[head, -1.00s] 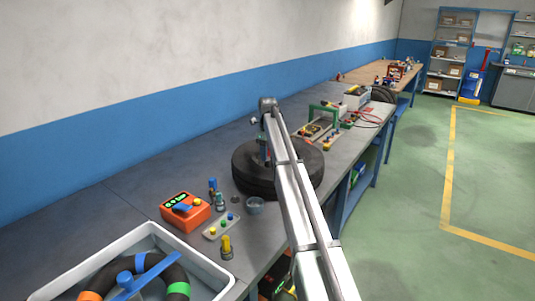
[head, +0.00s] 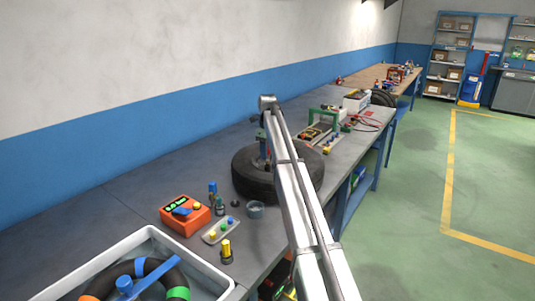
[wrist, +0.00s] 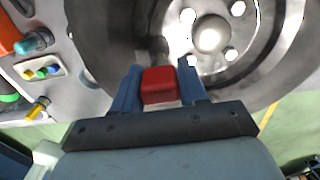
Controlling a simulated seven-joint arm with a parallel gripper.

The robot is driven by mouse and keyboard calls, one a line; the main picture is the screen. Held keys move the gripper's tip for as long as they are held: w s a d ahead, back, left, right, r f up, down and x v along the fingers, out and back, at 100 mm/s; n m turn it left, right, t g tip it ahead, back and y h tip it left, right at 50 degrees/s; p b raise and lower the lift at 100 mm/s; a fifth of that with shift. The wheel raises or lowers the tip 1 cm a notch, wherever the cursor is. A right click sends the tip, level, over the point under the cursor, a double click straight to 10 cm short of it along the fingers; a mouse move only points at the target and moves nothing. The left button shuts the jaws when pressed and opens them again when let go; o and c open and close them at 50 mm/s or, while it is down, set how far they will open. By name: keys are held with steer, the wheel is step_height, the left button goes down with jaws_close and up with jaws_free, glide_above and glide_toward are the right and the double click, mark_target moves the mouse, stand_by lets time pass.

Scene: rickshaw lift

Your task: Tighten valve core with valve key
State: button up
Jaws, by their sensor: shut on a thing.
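My gripper (wrist: 160,92) is shut on a red-headed tool (wrist: 159,85), which looks like the valve key, between its two blue fingers. In the head view, my gripper (head: 264,150) is over the wheel, partly hidden by my arm. The wheel (head: 250,182) lies flat on the bench, with a black tyre and a metal rim. In the wrist view, the tool points at a dark stem-like part (wrist: 154,48) on the wheel (wrist: 110,40), beside the bright hub (wrist: 207,38). The valve core cannot be made out, and whether the tool touches the stem is unclear.
An orange box (head: 185,214), a small tray with coloured caps (head: 220,231), a cup (head: 256,210) and a yellow-topped part (head: 226,251) stand left of the wheel. A white tub (head: 203,272) is in the near left corner. A green-framed rack (head: 327,117) stands beyond the wheel.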

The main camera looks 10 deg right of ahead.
steer(key=shift+r, duration=1.5)
steer(key=shift+r, duration=0.15)
